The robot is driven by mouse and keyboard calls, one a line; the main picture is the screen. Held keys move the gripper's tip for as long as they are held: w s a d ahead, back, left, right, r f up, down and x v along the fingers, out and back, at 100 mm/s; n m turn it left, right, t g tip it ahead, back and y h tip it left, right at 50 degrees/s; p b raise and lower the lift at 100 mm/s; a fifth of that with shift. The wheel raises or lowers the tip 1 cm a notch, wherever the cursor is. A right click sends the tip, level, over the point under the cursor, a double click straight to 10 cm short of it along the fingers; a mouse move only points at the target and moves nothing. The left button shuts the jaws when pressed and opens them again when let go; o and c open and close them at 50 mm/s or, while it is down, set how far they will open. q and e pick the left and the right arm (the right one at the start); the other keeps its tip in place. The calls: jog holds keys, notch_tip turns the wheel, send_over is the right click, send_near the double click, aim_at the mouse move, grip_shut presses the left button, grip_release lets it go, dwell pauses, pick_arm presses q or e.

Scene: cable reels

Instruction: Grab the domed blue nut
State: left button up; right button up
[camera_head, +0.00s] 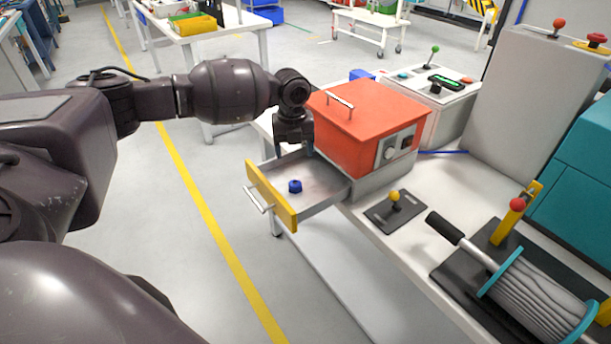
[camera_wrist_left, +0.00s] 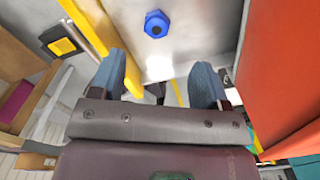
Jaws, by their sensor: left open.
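The domed blue nut (camera_head: 295,186) lies on the floor of an open drawer (camera_head: 270,192) with a yellow front. In the left wrist view the nut (camera_wrist_left: 157,24) shows near the top, beyond my fingertips. My left gripper (camera_head: 304,150) is over the back part of the drawer, beside the red box; its fingers are mostly hidden in the head view. In the left wrist view the left gripper (camera_wrist_left: 160,85) is open, with two blue-grey fingers apart and nothing between them. My right gripper is not in view.
The red box (camera_head: 365,125) with a top handle stands right beside the gripper. A yellow-knobbed lever (camera_head: 395,200) and a cable reel (camera_head: 535,290) are on the bench to the right. The floor left of the drawer is clear.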

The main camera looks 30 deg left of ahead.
pick_arm(q)
send_over(295, 181)
jog(key=f, duration=0.5)
jog(key=shift+a+b, duration=0.3)
jog(key=shift+d+f+b, duration=0.2)
jog(key=shift+f+b, duration=0.1)
jog(key=shift+f, duration=2.55)
jog(key=c, duration=1)
jog(key=shift+r, duration=0.1)
